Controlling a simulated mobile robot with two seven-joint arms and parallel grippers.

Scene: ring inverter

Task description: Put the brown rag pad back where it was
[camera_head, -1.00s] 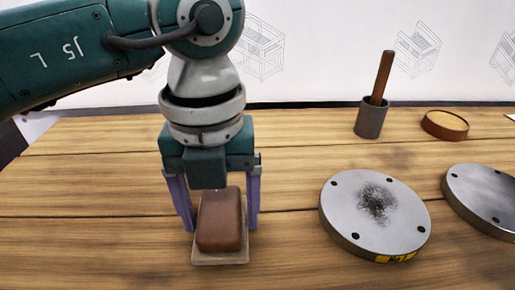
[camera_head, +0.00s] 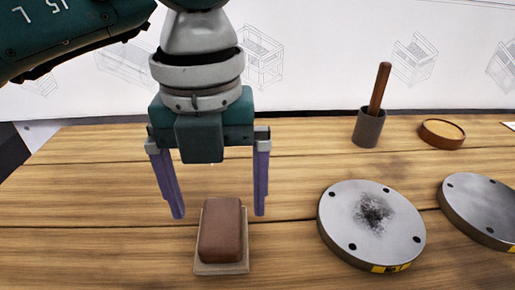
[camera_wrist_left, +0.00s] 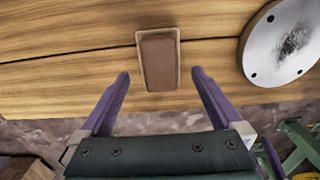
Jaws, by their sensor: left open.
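The brown rag pad (camera_head: 221,229) rests on a flat beige base (camera_head: 222,268) on the wooden table, left of the metal discs. In the left wrist view the pad (camera_wrist_left: 159,62) lies beyond the fingertips, roughly centred between them. My left gripper (camera_head: 219,214) is open and empty, with its purple fingers spread wide above the pad and not touching it. It also shows in the left wrist view (camera_wrist_left: 160,75). My right gripper is in neither view.
A metal disc (camera_head: 345,233) with a dark smudge and a yellow label lies right of the pad. A second disc (camera_head: 458,211) lies at the right edge. A grey cup (camera_head: 368,130) with a wooden handle and a round brown dish (camera_head: 442,135) stand behind. The table left of the pad is clear.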

